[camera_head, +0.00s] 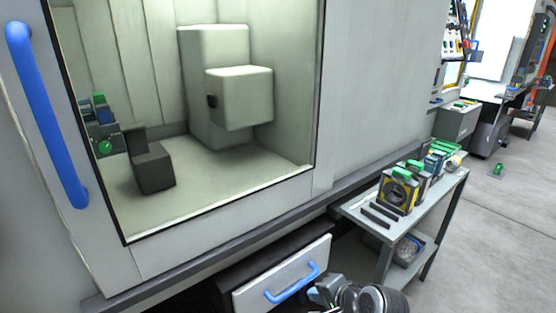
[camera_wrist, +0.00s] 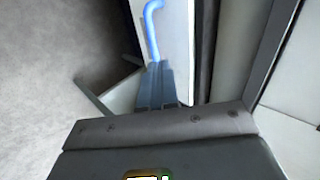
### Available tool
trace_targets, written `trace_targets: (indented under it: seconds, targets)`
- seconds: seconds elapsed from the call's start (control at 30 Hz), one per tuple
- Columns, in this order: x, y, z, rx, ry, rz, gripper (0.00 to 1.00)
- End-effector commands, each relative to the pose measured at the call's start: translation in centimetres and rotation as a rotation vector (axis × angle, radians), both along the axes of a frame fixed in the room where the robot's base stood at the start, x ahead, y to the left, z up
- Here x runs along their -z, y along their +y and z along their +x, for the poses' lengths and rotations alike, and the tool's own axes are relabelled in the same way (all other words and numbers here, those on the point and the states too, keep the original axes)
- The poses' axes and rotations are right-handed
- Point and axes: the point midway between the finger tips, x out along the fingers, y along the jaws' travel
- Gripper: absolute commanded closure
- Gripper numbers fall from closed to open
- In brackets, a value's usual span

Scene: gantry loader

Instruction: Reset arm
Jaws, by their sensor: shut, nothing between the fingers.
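My gripper (camera_head: 322,290) is at the bottom of the head view, just right of the blue handle (camera_head: 292,283) on a white drawer front (camera_head: 252,294). In the wrist view the two grey fingers of my gripper (camera_wrist: 156,85) are together, with nothing between them. The blue handle (camera_wrist: 153,32) shows beyond the fingertips. I cannot tell whether the fingers touch it. A dark band lies above the drawer front; how far the drawer is open is unclear.
A machine with a window and a blue door handle (camera_head: 45,110) stands above the drawer. Behind the window are a pale block (camera_head: 240,98) and a dark bracket (camera_head: 153,168). A grey cart (camera_head: 350,208) with several boxes stands right. The floor (camera_head: 490,235) beyond is mostly clear.

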Motion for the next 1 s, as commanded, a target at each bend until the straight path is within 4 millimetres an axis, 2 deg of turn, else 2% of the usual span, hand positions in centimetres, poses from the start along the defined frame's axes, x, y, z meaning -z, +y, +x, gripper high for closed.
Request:
trace_targets:
  seconds: [0.03,0.2,0.3,0.47,0.57,0.77,1.0]
  targets:
    - [1.2,-0.8,-1.6,0.003,-0.011,-0.027,1.0]
    - [3.9,-3.9,-7.7,-0.002,-0.106,-0.158,1.0]
    - [4.8,-5.5,-11.6,-0.01,-0.165,-0.243,1.0]
    - [4.9,-7.8,-18.0,-0.032,-0.255,-0.379,1.0]
    - [4.2,-8.9,-22.0,-0.051,-0.31,-0.464,1.0]
    - [1.2,-10.4,-29.6,-0.096,-0.416,-0.631,1.0]
    - [-4.8,-11.2,-37.7,-0.155,-0.538,-0.826,1.0]
